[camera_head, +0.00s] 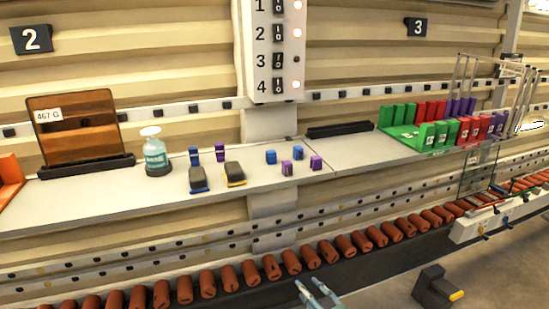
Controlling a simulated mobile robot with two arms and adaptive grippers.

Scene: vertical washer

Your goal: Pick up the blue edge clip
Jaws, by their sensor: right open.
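A small blue clip (270,156) stands on the grey shelf, right of the middle of its left section. Another blue clip (194,155) stands further left, behind a dark block with a blue base. I cannot tell from this view which of them is the edge clip of the task. My right gripper (319,292) shows at the bottom edge, with two pale teal fingers apart and nothing seen between them. It is in front of and below the shelf, apart from the clips. My left gripper is not in view.
A brown glass panel (75,127) stands left. A rack of coloured blocks (421,137) stands right. Brown rollers (271,267) run below.

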